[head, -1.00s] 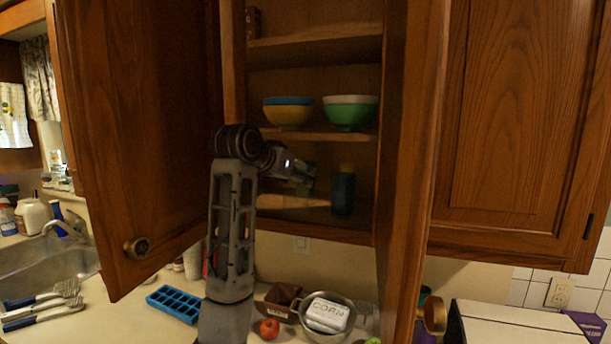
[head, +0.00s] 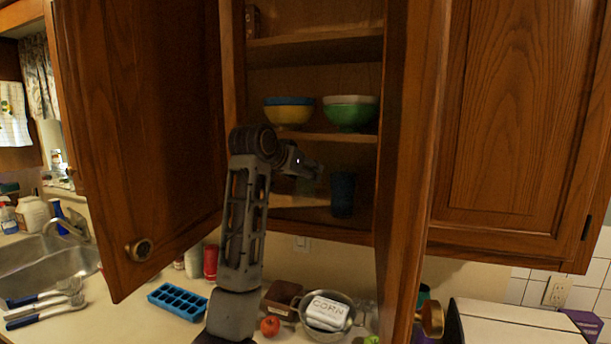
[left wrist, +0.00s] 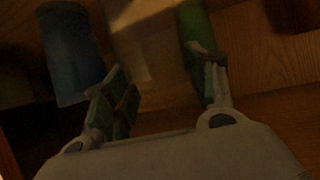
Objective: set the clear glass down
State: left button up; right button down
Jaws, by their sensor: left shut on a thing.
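My left gripper (head: 308,172) is inside the open cupboard, above its lower shelf (head: 300,214). In the left wrist view its two fingers (left wrist: 163,95) stand apart, closed on the clear glass. The glass is see-through and its outline is hardly visible in the dim light, so I cannot tell whether its base touches the shelf. A dark blue cup (head: 343,194) stands on that shelf just right of the gripper; it also shows at upper left in the left wrist view (left wrist: 70,50). My right gripper is not in view.
Stacked bowls (head: 350,114) sit on the shelf above. Open doors (head: 140,150) (head: 412,160) flank the cupboard. Below, the counter holds a blue ice tray (head: 178,301), a red apple (head: 270,327) and a colander (head: 327,326) with a white corn package. A green thing (left wrist: 195,25) lies beyond one finger.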

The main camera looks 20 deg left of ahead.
pick_arm(q)
jog(key=shift+w+d, duration=0.1)
jog(key=shift+w, duration=0.25)
jog(key=shift+f, duration=0.75)
jog(key=shift+f, duration=0.15)
jog(key=o, duration=1.1)
jog(key=shift+o, duration=0.2)
jog(key=b+v, duration=0.3)
jog(key=v, duration=0.9)
